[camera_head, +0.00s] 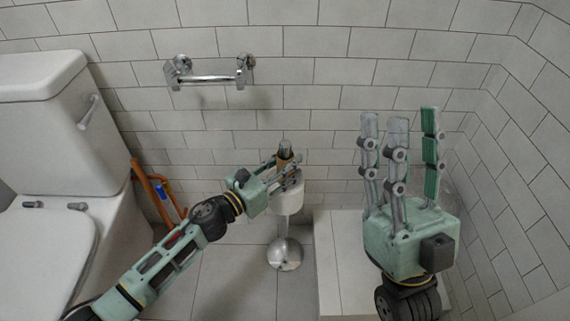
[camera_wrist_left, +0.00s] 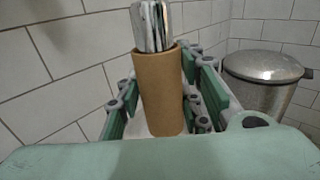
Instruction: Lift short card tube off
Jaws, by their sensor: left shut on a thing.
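The short brown card tube (camera_head: 284,155) is around the upper end of a chrome stand (camera_head: 284,252). It is also large in the left wrist view (camera_wrist_left: 160,95), where the stand's shiny metal tip (camera_wrist_left: 150,27) sticks out of its top. A white roll (camera_head: 290,203) is on the stand below the tube. My left gripper (camera_head: 284,168) is shut on the tube, with its fingers on both sides; they partly hide the tube's lower end. My right gripper (camera_head: 400,120) is open and empty at the right, fingers pointing up, well apart from the stand.
A white toilet (camera_head: 45,130) stands at the left, with orange-handled tools (camera_head: 150,187) beside it. An empty chrome holder (camera_head: 212,79) is on the tiled wall above. A low white ledge (camera_head: 340,255) is right of the stand. A metal-lidded bin (camera_wrist_left: 262,70) shows in the left wrist view.

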